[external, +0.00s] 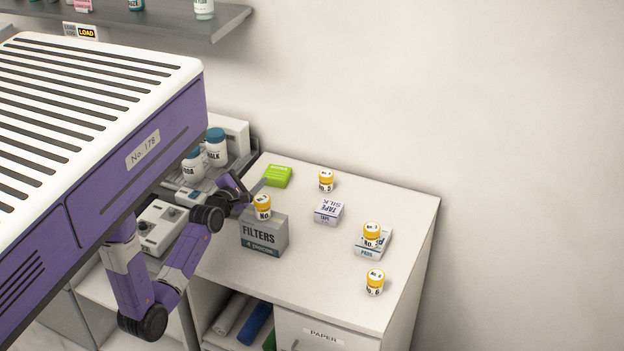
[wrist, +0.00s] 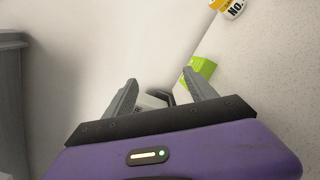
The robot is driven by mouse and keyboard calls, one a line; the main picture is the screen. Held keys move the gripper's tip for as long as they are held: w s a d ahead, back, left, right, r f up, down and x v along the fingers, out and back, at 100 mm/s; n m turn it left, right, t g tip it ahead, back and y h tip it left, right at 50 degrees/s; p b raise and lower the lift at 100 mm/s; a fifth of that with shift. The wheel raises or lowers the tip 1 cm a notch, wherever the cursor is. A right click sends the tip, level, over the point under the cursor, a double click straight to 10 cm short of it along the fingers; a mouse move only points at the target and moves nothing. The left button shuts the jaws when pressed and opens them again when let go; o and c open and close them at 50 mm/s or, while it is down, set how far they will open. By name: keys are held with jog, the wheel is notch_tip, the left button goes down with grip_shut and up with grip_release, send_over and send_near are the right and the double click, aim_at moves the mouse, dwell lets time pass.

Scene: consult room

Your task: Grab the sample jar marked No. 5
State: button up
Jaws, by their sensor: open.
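Several small jars with yellow lids and white number labels stand on the white cabinet top (external: 325,270). One jar (external: 326,181) stands at the back near the wall; its digit is small, perhaps 5 or 2. Another jar (external: 263,207) is on the grey FILTERS box, its number not readable. A third jar (external: 371,235) is on the pads box, and one (external: 375,282) near the right edge looks like No. 6. My gripper (wrist: 160,78) is open and empty. In the external view it is beside and behind the FILTERS box jar. A jar (wrist: 231,7) is cut off at the wrist view's top.
A green box (external: 278,176) lies just beyond my gripper. A TAPE box (external: 328,211), the FILTERS box (external: 264,238) and the pads box (external: 374,248) stand on the top. White bottles (external: 216,150) with blue caps are at the left. The front middle of the top is clear.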

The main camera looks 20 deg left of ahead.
aim_at(320, 178)
jog(key=w+d+f+g+h, duration=0.1)
jog(key=w+d, duration=0.1)
jog(key=w+d+f+n+g+h, duration=0.1)
jog(key=w+d+h, duration=0.1)
jog(key=d, duration=0.1)
jog(key=w+d+f+n+g+h, duration=0.1)
jog(key=w+d, duration=0.1)
jog(key=w, duration=0.1)
jog(key=shift+d+f+g+h, duration=0.2)
jog(key=shift+f+g+h, duration=0.1)
jog(key=shift+f+g, duration=0.1)
jog(key=d+g+h, duration=0.1)
jog(key=d, duration=0.1)
jog(key=w+d+g+h, duration=0.1)
jog(key=d, duration=0.1)
jog(key=d+g, duration=0.1)
jog(key=d, duration=0.1)
jog(key=shift+w+d+n+h, duration=0.15)
jog(key=shift+w+n+h, duration=0.05)
jog(key=shift+n+h, duration=0.2)
jog(key=shift+x, duration=3.9)
jog(key=shift+f, duration=0.1)
jog(key=c, duration=1.4)
